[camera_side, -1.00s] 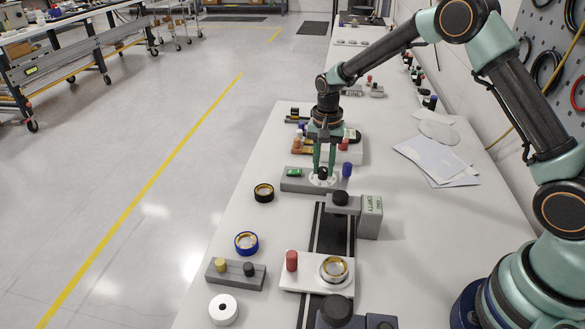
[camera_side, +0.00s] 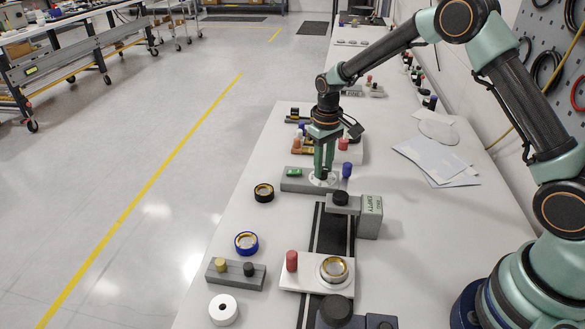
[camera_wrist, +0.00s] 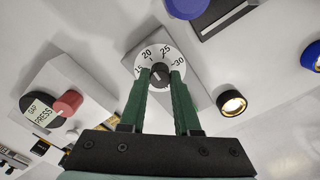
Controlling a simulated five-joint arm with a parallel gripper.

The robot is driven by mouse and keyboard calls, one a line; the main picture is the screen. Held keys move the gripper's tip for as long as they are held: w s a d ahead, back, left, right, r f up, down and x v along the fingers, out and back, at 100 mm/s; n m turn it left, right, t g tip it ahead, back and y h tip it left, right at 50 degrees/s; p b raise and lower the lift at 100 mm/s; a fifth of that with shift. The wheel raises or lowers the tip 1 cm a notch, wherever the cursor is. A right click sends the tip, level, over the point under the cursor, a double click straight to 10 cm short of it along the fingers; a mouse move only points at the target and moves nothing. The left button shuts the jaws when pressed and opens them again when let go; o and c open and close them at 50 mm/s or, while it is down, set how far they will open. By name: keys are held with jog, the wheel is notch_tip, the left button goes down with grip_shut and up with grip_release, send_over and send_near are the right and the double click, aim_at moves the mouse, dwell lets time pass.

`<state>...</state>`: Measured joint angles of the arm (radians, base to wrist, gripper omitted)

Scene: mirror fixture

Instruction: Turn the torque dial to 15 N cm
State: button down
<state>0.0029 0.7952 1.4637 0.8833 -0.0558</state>
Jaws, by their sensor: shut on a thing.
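My gripper (camera_side: 324,172) points straight down and is shut on the knob. The fingers cover part of the scale, and I cannot tell the exact setting.
A blue knob (camera_side: 346,170) stands close right of the dial. A grey clamp-like stand (camera_side: 369,222) is in front. A black ring (camera_side: 264,192) and a blue ring (camera_side: 246,242) lie to the left. A white plate (camera_side: 299,284) carries a red knob (camera_side: 292,261).

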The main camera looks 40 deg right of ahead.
jog(key=n, duration=0.5)
jog(key=shift+r+n, duration=0.1)
jog(key=shift+n, duration=0.2)
jog(key=n, duration=0.5)
dwell(0.4)
jog(key=c, duration=0.6)
grip_release()
notch_tip(320, 180, up, 12)
jog(key=shift+r, duration=0.1)
